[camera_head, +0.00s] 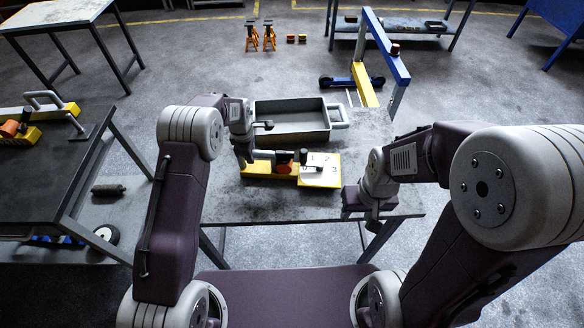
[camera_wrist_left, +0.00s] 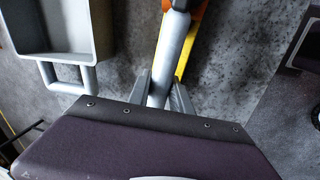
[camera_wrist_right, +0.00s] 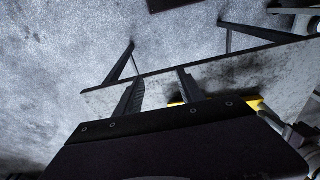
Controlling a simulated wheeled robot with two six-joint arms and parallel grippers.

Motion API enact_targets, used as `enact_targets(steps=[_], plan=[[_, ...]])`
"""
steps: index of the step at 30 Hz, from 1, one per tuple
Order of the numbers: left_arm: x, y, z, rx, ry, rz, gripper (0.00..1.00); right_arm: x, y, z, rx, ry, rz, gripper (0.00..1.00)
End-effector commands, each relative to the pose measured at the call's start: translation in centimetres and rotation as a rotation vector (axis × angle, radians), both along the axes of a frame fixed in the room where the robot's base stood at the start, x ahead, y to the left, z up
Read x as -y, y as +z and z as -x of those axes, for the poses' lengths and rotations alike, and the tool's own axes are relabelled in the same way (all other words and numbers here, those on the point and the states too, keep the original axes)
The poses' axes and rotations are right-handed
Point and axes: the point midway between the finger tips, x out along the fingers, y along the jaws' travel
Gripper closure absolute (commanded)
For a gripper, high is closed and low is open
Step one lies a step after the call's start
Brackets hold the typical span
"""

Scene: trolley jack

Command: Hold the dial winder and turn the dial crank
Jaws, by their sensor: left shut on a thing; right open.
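The dial winder (camera_head: 270,170) lies on the middle table, a long yellow base with an orange part and a grey bar handle at its left. A white dial face (camera_head: 328,177) sits at its right end, with a small dark crank (camera_head: 312,168) over it, details too small to tell. My left gripper (camera_head: 244,162) is at the winder's left end. In the left wrist view its fingers (camera_wrist_left: 161,92) are shut on the winder's grey bar (camera_wrist_left: 172,50). My right gripper (camera_head: 372,222) is open and empty near the table's front right edge; its spread fingers show in the right wrist view (camera_wrist_right: 158,88).
A grey tray (camera_head: 290,133) with a side handle stands behind the winder. A blue and yellow hoist frame (camera_head: 385,50) rises behind the table's right end. A dark side table (camera_head: 50,165) at left holds another yellow tool (camera_head: 25,135). The table front beside the dial is bare.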

Motion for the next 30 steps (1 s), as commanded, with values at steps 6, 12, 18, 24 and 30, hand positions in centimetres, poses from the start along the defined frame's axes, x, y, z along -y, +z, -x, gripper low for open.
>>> enact_targets(steps=[6,12,18,24,30], plan=[[0.0,0.0,0.0,0.000,0.000,0.000,1.00,-0.1,1.8,-0.5,-0.058,0.290,0.020,0.53],[0.0,0.0,0.0,0.000,-0.001,0.000,1.00,-0.7,6.8,-8.6,-0.035,0.630,0.049,0.53],[0.0,0.0,0.0,0.001,0.000,0.000,1.00,-2.7,10.1,-16.8,-0.027,0.940,0.078,0.53],[0.0,0.0,0.0,0.001,0.001,0.000,1.00,-6.0,10.2,-23.6,-0.018,1.167,0.102,0.53],[0.0,0.0,-0.1,0.002,0.001,0.000,1.00,-9.7,6.0,-27.5,-0.015,1.243,0.108,0.53]])
